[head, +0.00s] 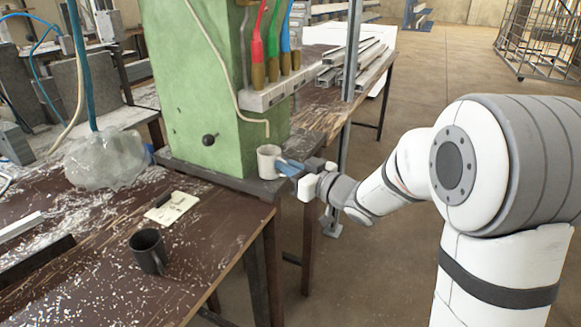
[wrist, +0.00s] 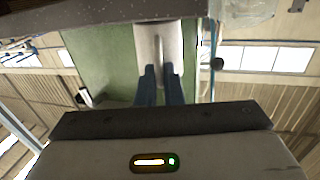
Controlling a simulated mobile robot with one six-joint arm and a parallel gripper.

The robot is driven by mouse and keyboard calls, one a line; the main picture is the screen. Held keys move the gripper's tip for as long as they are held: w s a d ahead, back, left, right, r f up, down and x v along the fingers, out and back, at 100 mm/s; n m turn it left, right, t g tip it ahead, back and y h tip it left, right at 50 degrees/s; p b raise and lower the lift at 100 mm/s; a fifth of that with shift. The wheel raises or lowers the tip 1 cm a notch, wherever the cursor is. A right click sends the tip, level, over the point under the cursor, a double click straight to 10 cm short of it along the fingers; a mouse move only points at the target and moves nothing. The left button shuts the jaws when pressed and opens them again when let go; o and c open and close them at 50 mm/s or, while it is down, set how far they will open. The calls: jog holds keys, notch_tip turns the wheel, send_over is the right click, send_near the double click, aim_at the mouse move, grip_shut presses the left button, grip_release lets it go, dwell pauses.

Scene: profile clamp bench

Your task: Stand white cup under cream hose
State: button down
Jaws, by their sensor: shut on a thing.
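The white cup (head: 268,161) is upright at the front right of the green machine's dark base (head: 221,178), at or very near its surface; contact is hard to tell. The cream hose (head: 267,128) runs down the green machine, and its bent end points down just above the cup's mouth. My gripper (head: 287,168) reaches in from the right with its blue fingers shut on the cup's handle side. In the wrist view the cup (wrist: 173,42) is ahead, with the fingers (wrist: 161,88) on either side of its handle.
The green machine (head: 195,90) stands behind the cup. Red, green and blue hoses (head: 272,45) with brass ends hang on its right side. A dark mug (head: 148,251) and a notepad (head: 171,207) are on the brown bench. A clear plastic-wrapped lump (head: 105,160) sits left of the machine.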

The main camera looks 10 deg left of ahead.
jog(key=shift+f, duration=0.25)
jog(key=c, duration=1.5)
grip_release()
jog(key=shift+d, duration=0.1)
jog(key=shift+v, duration=4.85)
jog(key=shift+r+p, duration=0.1)
jog(key=shift+p, duration=0.2)
